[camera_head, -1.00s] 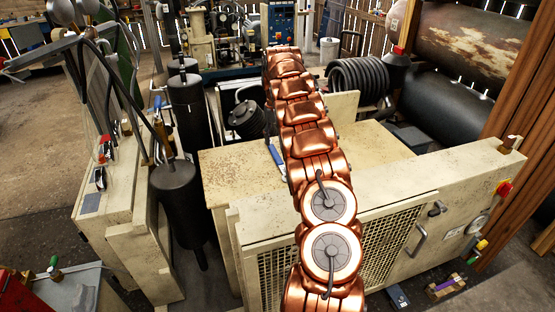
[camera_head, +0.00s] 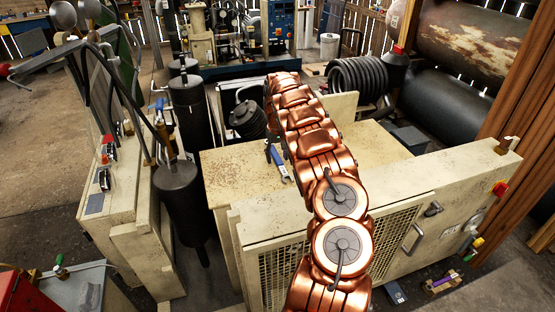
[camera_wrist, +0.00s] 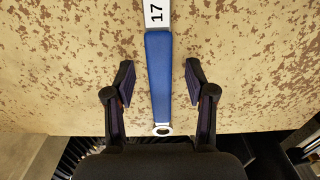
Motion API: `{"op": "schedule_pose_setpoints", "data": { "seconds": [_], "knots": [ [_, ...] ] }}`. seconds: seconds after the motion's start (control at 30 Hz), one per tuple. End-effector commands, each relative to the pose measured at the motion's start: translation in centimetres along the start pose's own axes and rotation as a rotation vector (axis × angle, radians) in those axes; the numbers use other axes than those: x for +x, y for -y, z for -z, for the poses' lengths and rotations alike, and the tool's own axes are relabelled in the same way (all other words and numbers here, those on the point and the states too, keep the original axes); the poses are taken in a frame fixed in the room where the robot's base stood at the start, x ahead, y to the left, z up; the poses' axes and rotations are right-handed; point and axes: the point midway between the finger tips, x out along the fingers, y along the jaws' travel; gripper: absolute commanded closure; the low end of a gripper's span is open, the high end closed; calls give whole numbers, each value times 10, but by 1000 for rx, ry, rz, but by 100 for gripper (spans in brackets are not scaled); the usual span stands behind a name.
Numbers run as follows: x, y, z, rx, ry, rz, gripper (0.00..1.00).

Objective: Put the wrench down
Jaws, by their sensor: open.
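The wrench (camera_wrist: 159,70) lies on a cream, rust-flecked cabinet top (camera_wrist: 60,90). It has a blue handle, a ring end near the top's edge, and a white label reading 17 at the far end. It also shows in the head view (camera_head: 279,163), just left of my arm, partly hidden by it. My gripper (camera_wrist: 159,82) is open in the wrist view, with one finger on each side of the blue handle. Gaps show between both fingers and the handle. In the head view my gripper is hidden behind my arm.
Bare cabinet top lies on both sides of the wrench. A front panel with a mesh grille (camera_head: 283,275) stands nearer. Dark cylinders (camera_head: 181,195) and a cream panel with gauges stand left. A ribbed black coil (camera_head: 358,80) and large tanks (camera_head: 470,45) are behind and right.

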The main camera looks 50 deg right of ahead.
Motion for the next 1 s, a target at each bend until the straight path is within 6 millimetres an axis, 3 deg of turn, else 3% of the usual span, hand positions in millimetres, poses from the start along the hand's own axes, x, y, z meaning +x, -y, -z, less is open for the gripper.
{"op": "schedule_pose_setpoints", "data": {
  "seconds": [0.07, 0.6, 1.0],
  "knots": [
    [0, 0, 0, 0, 0, 0, 46],
    [-1, 0, 0, -1, 0, -1, 100],
    [-2, 0, 0, -1, 0, -1, 100]
  ]
}}
